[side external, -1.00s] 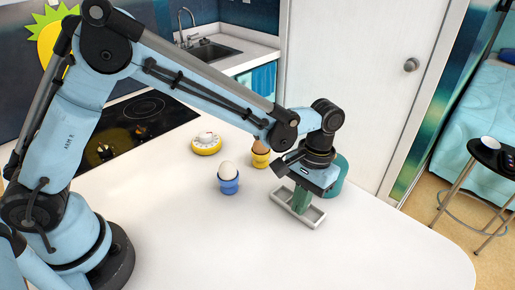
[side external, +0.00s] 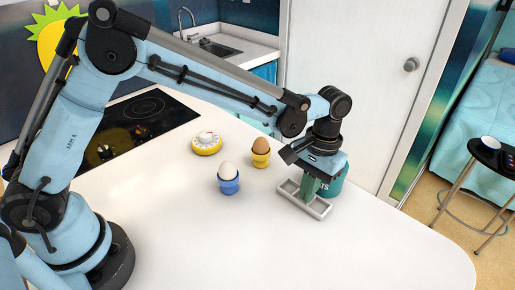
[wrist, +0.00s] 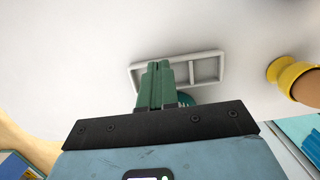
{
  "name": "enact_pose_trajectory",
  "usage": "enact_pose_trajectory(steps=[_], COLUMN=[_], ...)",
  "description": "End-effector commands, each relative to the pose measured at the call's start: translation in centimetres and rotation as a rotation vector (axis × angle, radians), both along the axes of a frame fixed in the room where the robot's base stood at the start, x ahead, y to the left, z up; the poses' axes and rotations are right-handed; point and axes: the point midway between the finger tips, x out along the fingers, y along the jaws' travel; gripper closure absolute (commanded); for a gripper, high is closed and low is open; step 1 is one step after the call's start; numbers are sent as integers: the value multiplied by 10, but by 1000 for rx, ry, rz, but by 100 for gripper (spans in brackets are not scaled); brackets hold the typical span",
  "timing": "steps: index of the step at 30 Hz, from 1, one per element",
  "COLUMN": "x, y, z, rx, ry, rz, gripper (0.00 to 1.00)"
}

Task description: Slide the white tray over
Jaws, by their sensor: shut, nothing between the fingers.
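The white tray (side external: 297,205) lies on the white counter in the side view, a shallow rectangle with a divider. It also shows in the wrist view (wrist: 207,69), partly hidden by the fingers. My gripper (side external: 307,196) is shut and empty, with its green fingers pointing down at the tray. In the wrist view the fingertips (wrist: 158,66) overlap the tray's interior, left of the divider. I cannot tell whether they touch its floor or a wall.
A teal canister (side external: 337,187) stands close behind the tray, partly hidden by my gripper. A brown egg in a yellow cup (side external: 260,159), a white egg in a blue cup (side external: 229,186) and a yellow timer (side external: 206,145) stand to the left. The front counter is clear.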

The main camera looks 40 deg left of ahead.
Motion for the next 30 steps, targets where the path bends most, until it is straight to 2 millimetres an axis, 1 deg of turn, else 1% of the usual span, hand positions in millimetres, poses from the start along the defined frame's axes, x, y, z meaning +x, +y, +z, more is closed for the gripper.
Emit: enact_pose_trajectory(steps=[5,9,15,19,24,26,28,30], x=[5,10,16,19,19,18,16,12], y=[0,1,1,1,4,9,18,31], z=[28,54,85,98,107,111,116,123], rx=[0,0,1,2,-1,-7,-16,-30], ry=[0,-2,-4,-4,-11,-24,-51,-91], rz=[0,2,3,4,5,7,9,12], gripper=[100,100,100,100,100,100,100,100])
